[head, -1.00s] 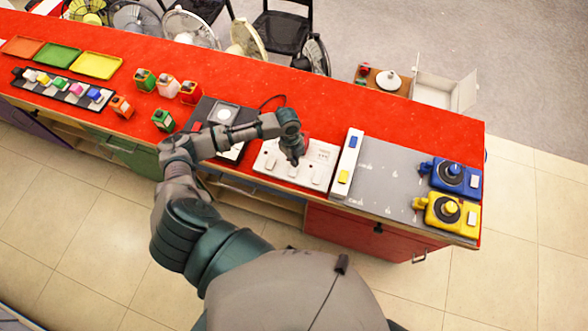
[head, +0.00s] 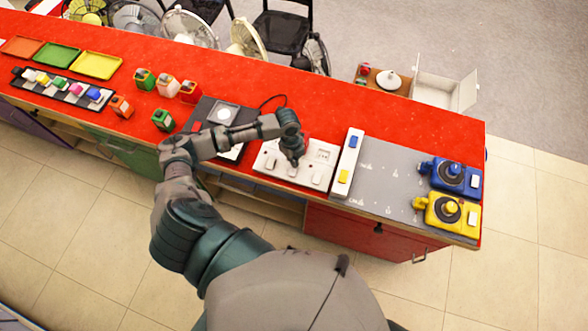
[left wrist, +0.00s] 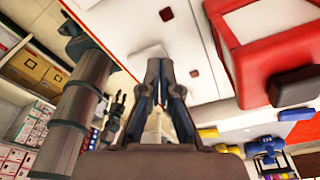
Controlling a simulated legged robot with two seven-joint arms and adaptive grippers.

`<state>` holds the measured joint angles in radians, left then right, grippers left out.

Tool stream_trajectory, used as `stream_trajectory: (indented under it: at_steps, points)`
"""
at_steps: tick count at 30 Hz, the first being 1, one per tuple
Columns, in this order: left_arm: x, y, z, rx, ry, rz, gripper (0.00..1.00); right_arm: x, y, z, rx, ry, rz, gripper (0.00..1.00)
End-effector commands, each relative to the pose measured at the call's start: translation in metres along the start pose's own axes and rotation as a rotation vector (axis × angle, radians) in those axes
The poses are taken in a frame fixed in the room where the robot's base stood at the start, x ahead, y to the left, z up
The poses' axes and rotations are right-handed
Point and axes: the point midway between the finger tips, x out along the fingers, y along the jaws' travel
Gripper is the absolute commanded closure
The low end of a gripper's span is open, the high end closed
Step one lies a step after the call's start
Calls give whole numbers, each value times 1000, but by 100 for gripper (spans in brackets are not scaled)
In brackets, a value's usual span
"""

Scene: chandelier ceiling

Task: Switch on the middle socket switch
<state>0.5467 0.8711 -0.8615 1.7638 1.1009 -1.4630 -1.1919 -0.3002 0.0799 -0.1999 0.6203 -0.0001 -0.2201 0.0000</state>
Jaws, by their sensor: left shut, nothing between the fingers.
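A white socket panel (head: 268,157) lies on the red counter, with a row of pale switches along its near edge. The middle switch (head: 293,171) is just below my gripper; I cannot tell which way it is tipped. My left gripper (head: 295,161) points down over the middle of the panel, shut and empty. In the left wrist view its fingers (left wrist: 160,85) are together in front of a white surface; whether they touch it is unclear. A dark arm at the left of that view, probably mine, ends in a small gripper (left wrist: 113,118) whose state is unclear.
A white strip (head: 347,165) with blue and yellow buttons stands right of the panel. Blue (head: 455,176) and yellow (head: 447,211) devices sit at the counter's right end. The red counter (head: 330,110) behind the panel is clear.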

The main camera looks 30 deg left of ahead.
Motion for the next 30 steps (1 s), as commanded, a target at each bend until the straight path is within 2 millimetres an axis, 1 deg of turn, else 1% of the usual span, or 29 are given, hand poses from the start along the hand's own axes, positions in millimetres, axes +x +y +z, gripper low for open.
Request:
stream_trajectory:
  at_steps: [27, 30]
  points:
    - [14, 0, 2, 0, 0, 2, 100, 6, 0, 1, 0, 0, 0, 60]
    - [14, 0, 2, 0, 0, 1, 100, 5, 0, 1, 0, 0, 0, 60]
